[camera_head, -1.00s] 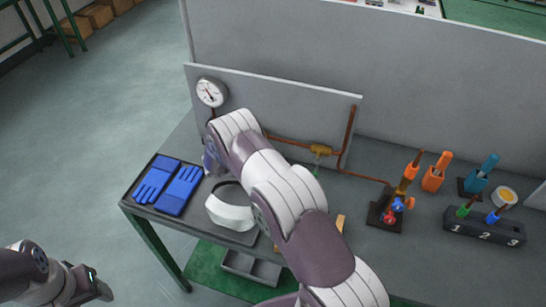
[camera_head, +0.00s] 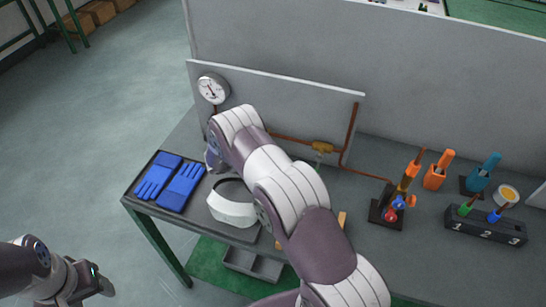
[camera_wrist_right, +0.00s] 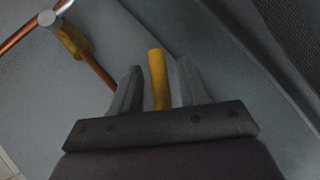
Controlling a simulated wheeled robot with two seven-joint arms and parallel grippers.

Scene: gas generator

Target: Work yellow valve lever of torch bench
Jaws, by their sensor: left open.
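A yellow lever (camera_wrist_right: 158,78) stands between the two fingers of my right gripper (camera_wrist_right: 160,80) in the right wrist view. Narrow gaps seem to show on both sides of it, so the fingers look open around it, not closed on it. My right arm hides this lever and the right gripper in the head view. A brass fitting (camera_head: 322,147) sits on the copper pipe right of my arm, and a brass fitting also shows in the wrist view (camera_wrist_right: 72,40). My left gripper (camera_head: 98,288) is open and empty at the lower left, off the bench.
A round gauge (camera_head: 213,88) is on the back panel (camera_head: 300,95). Blue gloves (camera_head: 180,185) lie on a tray, and a white visor (camera_head: 232,205) sits beside my right arm. A torch stand (camera_head: 386,216) and a numbered holder (camera_head: 485,228) stand to the right.

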